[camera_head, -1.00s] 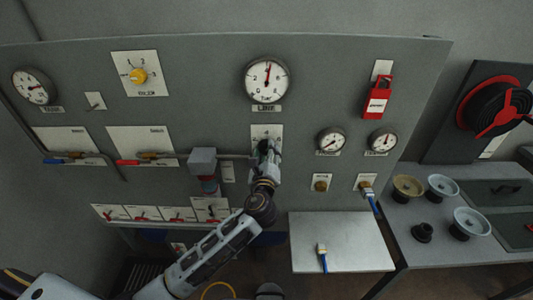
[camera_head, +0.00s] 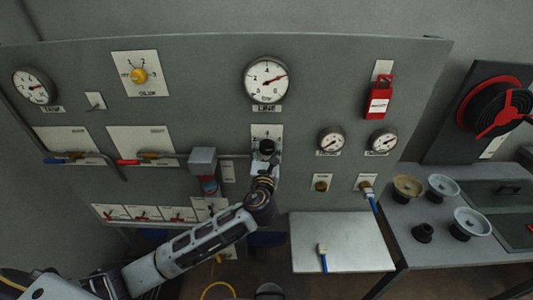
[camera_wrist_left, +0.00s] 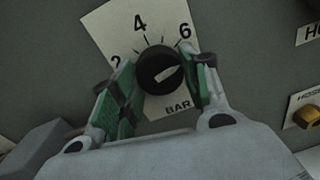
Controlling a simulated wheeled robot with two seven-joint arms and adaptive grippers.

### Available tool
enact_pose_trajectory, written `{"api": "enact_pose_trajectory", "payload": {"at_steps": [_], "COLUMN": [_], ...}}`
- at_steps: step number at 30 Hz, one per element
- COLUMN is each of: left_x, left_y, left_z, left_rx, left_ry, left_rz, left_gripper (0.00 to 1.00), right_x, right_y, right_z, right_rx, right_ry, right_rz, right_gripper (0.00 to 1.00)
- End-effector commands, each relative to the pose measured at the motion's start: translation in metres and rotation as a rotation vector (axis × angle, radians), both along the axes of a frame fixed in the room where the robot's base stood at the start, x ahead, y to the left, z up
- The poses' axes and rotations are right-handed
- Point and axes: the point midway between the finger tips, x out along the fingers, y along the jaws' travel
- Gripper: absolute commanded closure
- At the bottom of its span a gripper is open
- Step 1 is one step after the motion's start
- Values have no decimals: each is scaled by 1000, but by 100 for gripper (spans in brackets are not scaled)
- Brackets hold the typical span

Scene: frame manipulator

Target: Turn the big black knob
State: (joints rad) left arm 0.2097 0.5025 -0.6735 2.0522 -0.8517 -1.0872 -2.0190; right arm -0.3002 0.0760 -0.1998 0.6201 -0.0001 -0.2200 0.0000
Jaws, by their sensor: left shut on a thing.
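The big black knob (camera_head: 267,146) sits on a white plate in the middle of the grey panel, below the large line gauge (camera_head: 267,81). In the left wrist view the knob (camera_wrist_left: 160,70) has a pale pointer aimed up and right, towards the 6 of its bar scale. My left gripper (camera_head: 265,158) comes at it from below and is shut on it, with a green-padded finger on each side in the left wrist view (camera_wrist_left: 161,78). The line gauge needle points up and right. My right gripper is not in view.
A grey valve box (camera_head: 203,160) with a pipe stands just left of my gripper. Two small gauges and a red lock tag (camera_head: 378,103) are to the right. A white shelf (camera_head: 340,230) with a blue-handled brush juts out below right.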

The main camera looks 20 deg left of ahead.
Motion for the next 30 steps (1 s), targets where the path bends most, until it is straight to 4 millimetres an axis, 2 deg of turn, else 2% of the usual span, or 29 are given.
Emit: {"api": "enact_pose_trajectory", "payload": {"at_steps": [10, 24, 25, 30], "left_x": [-1, -1, -1, -1], "left_y": [-1, 0, 0, 0], "left_z": [-5, -5, -5, -4], "left_rx": [141, 157, 157, 156], "left_ry": [50, 56, 56, 52], "left_rz": [-2, 0, 0, 0], "left_gripper": [78, 78, 52, 33], "right_x": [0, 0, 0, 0], "right_y": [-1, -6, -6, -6], "right_z": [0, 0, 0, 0], "right_rx": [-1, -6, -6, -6], "right_ry": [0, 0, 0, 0], "right_rz": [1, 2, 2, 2], "right_gripper": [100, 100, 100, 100]}}
